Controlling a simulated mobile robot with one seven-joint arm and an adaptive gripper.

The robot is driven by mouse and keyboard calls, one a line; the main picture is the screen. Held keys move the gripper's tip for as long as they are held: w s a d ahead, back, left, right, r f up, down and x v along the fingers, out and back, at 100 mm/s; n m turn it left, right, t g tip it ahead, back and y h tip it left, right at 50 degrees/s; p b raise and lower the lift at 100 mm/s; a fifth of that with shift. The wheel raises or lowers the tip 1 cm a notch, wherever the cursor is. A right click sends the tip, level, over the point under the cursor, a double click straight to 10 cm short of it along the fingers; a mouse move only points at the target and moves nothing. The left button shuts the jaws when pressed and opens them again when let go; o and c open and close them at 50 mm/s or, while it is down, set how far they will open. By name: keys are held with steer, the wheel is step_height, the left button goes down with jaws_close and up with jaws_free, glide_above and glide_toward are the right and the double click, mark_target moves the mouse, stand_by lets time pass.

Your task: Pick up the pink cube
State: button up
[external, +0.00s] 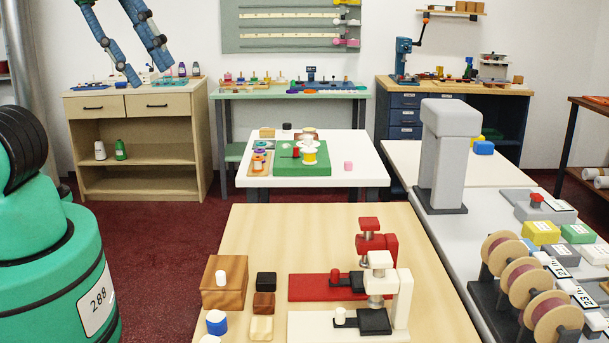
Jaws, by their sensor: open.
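A small pink cube (348,166) sits by itself on the white table (368,150) in the middle distance. It is right of the green board (290,167), with bare table around it. Nothing touches it. I cannot make out my gripper or its fingertips anywhere in this view.
The green board carries a white and yellow stacked piece (309,158). Rings on a small tray (243,168) lie to its left. A wooden table (250,238) with red and white clamp-like stands is in front. A grey counter (455,235) with spools is at right.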

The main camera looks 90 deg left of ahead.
steer(key=w+a+r+n+g+p, duration=0.1)
steer(key=w+a+r+n, duration=0.35)
steer(key=w, duration=0.55)
steer(key=w+a+r+n+p, duration=0.1)
steer(key=w+a+r+n, duration=0.4)
steer(key=w, duration=0.4)
steer(key=w+a+f+n+g+y+p, duration=0.1)
steer(key=w+a+f+n, duration=0.1)
steer(key=w+a+n, duration=0.5)
steer(key=w+a+f+n+g, duration=0.1)
steer(key=w+a+f+n, duration=0.2)
steer(key=w+a, duration=0.75)
steer(key=w+a+f+n+g+p, duration=0.1)
steer(key=w+a+f+n, duration=0.2)
steer(key=a, duration=0.5)
steer(key=w+a+f+n, duration=0.1)
steer(key=a+f+n, duration=0.2)
steer(key=a+f, duration=0.4)
steer(key=w+a+f+n+g+p, duration=0.1)
steer(key=w+a+f+n, duration=0.15)
steer(key=a, duration=0.65)
steer(key=s+a+f+n, duration=0.1)
steer(key=a+f+n, duration=0.3)
steer(key=a+f, duration=0.5)
steer(key=s+a+f+n+h+p, duration=0.1)
steer(key=a+f+n, duration=0.4)
steer(key=a+f, duration=0.5)
steer(key=shift+s+f+g, duration=0.3)
steer(key=shift+s+f, duration=0.25)
steer(key=shift+s, duration=0.25)
